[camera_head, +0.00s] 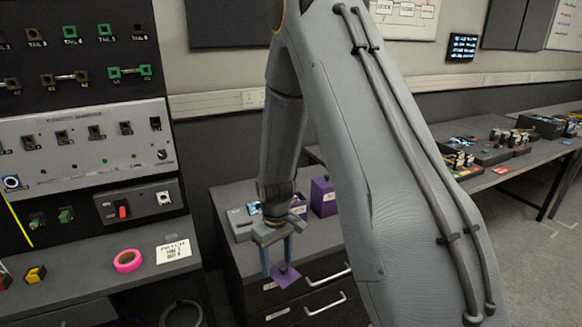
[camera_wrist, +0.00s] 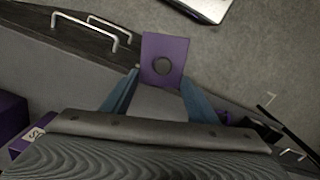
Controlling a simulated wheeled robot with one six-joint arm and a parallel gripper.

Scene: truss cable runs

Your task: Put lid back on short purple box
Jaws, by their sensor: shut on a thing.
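My gripper (camera_head: 277,270) points down in front of the drawer cabinet in the head view. It is shut on a flat purple lid (camera_head: 289,279) with a dark round knob. The lid also shows in the wrist view (camera_wrist: 167,47), beyond the blue fingers (camera_wrist: 160,80). A purple box (camera_head: 323,198) with a pale label stands on the cabinet top, up and right of my gripper. A lower purple piece (camera_head: 299,203) beside it is partly hidden behind my wrist. In the wrist view, a purple box (camera_wrist: 10,114) shows at the left edge, cut off by the frame.
The grey cabinet (camera_head: 232,196) has drawers with metal handles (camera_head: 327,275) near the lid. A grey tray (camera_head: 241,222) stands on its top, left of my wrist. A bench with pink tape (camera_head: 127,261) and a tall panel stand at left. My arm hides the middle right.

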